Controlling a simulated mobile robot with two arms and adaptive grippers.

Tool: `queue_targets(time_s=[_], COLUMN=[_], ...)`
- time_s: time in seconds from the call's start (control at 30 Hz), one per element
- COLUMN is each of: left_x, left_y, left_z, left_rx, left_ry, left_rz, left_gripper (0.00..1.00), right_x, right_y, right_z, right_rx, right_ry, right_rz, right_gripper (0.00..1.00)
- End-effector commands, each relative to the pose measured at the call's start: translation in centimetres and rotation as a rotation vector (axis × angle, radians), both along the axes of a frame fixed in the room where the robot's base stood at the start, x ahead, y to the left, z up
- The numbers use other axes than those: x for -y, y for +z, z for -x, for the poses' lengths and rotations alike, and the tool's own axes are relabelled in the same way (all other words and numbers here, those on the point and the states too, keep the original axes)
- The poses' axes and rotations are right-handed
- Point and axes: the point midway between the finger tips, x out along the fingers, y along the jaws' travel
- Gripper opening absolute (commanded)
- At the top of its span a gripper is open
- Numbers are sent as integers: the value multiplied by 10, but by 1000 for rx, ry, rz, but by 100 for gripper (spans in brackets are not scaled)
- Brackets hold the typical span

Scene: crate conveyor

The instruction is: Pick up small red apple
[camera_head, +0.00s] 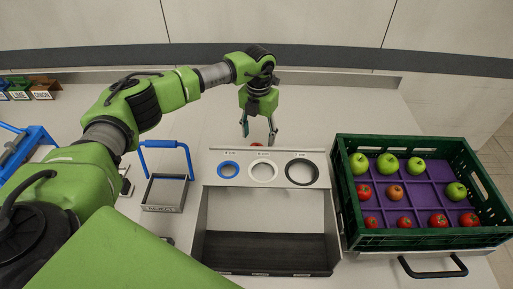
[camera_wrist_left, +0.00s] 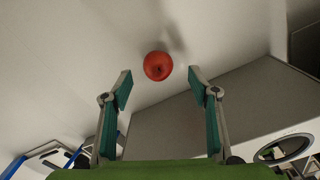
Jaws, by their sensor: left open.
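A small red apple (camera_wrist_left: 157,66) lies on the light table in the left wrist view, just beyond and between the fingertips. In the head view only a sliver of the red apple (camera_head: 257,145) shows, behind the top edge of the sizing panel. My left gripper (camera_head: 259,136) points down over the table behind that panel. Its two fingers are spread apart and empty, as the left wrist view (camera_wrist_left: 160,82) also shows. The apple is not between the pads. My right gripper is not in view.
A grey sizing station (camera_head: 213,170) with blue, white and black rings stands close in front of the gripper. A green crate (camera_head: 345,220) with purple dividers holds several red and green apples at right. A small blue-handled bin (camera_head: 165,193) stands left of the station.

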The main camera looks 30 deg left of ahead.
Motion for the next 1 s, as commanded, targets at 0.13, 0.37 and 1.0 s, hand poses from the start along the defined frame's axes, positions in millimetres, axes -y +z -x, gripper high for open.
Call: queue_targets(time_s=[0.13,0.37,1.0], left_x=[0,-4,-4], left_y=[-7,-40,-56], left_z=[2,8,7], left_rx=[-2,-4,0], left_ry=[-1,1,0], left_rz=[0,0,1], left_gripper=[55,55,13], right_x=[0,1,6], right_y=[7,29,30], right_z=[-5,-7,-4], right_rx=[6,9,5], right_ry=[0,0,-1], right_rz=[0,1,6], right_gripper=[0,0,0])
